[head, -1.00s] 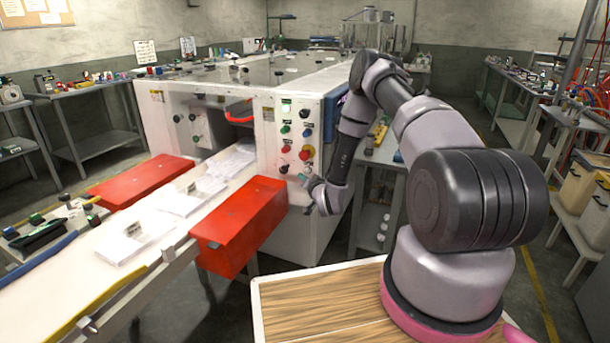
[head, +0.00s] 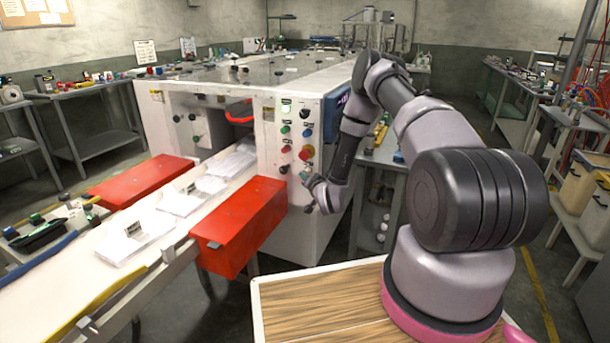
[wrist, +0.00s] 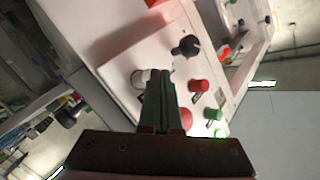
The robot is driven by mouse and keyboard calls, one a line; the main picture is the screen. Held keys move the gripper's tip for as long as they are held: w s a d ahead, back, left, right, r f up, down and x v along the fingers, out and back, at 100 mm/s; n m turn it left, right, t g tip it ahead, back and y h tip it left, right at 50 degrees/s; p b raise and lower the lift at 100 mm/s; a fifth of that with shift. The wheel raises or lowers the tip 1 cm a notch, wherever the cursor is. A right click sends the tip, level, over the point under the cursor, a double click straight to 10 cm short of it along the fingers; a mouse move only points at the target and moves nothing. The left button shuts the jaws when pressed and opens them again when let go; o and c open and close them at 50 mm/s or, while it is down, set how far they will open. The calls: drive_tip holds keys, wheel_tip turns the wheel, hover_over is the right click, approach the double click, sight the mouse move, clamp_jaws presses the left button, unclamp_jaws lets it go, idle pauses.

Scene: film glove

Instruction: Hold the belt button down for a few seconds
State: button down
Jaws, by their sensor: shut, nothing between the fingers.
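The control panel (head: 294,190) on the front of the white machine carries several buttons and knobs. My gripper (head: 304,178) is at the panel's lower right, below the red stop button (head: 305,153) and right of a black knob (head: 283,170). In the wrist view my gripper (wrist: 161,74) is shut and empty, its tips pointing at the panel. A whitish round button (wrist: 139,77) sits just left of the tips, partly hidden by the fingers. I cannot tell whether they touch it. Labels are too small to read, so I cannot tell which button is the belt button.
A black knob (wrist: 186,45), a red button (wrist: 198,85) and a green button (wrist: 213,114) lie right of the fingers. A red box (head: 240,228) stands beside the conveyor (head: 95,270), close left of my gripper. A grey workbench (head: 383,155) is right of the machine.

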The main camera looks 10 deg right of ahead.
drive_tip(key=shift+w+d, duration=0.2)
drive_tip(key=shift+w, duration=0.1)
idle(0.4)
drive_tip(key=shift+s, duration=0.1)
idle(3.2)
drive_tip(key=shift+s+a, duration=0.5)
drive_tip(key=shift+s, duration=0.1)
drive_tip(key=shift+s+a, duration=0.75)
drive_tip(key=shift+s, duration=0.3)
drive_tip(key=shift+s+a, duration=0.7)
drive_tip(key=shift+s, duration=0.3)
